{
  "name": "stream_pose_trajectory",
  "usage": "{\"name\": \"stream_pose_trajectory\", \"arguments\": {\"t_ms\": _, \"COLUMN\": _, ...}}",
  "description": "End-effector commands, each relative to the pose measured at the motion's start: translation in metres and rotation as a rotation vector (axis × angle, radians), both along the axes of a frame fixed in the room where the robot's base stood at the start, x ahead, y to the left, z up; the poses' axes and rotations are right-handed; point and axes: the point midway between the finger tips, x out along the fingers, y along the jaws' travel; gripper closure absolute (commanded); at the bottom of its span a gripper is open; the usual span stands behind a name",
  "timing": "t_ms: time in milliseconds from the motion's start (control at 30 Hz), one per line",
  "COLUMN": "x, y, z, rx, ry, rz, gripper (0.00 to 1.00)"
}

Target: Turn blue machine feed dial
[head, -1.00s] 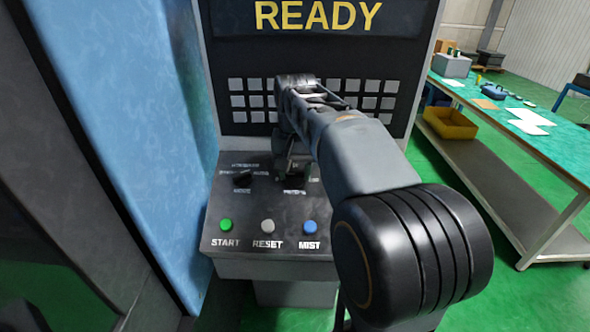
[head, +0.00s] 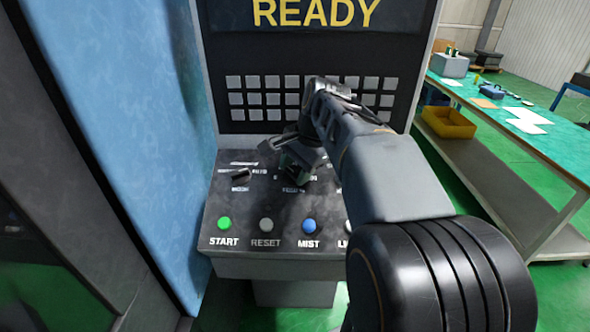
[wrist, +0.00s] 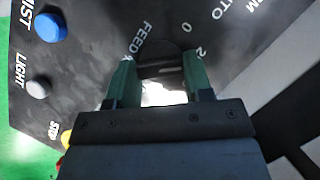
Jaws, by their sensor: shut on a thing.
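The feed dial (wrist: 160,69) is a dark knob on the sloped control panel (head: 265,205), beside the FEED label in the wrist view. My gripper (wrist: 159,75) has its two green fingers on either side of the dial and is shut on it. In the head view my gripper (head: 300,168) is tilted over the middle of the panel and largely hides the dial. The lower part of the dial is washed out by glare in the wrist view.
A mode dial (head: 240,177) sits left of my gripper. Start (head: 224,223), reset (head: 266,225) and mist (head: 309,226) buttons line the panel's front. A keypad (head: 254,99) and a READY screen (head: 318,12) rise behind. A green-topped workbench (head: 500,105) stands at right.

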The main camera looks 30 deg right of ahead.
Motion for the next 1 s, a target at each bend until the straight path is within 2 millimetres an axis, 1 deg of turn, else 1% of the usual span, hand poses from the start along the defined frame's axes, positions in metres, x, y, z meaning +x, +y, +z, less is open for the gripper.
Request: {"name": "stream_pose_trajectory", "arguments": {"t_ms": 1000, "x": -0.0064, "y": 0.0015, "z": -0.0025, "rx": 0.354, "ry": -0.203, "rz": -0.872, "gripper": 0.77}}
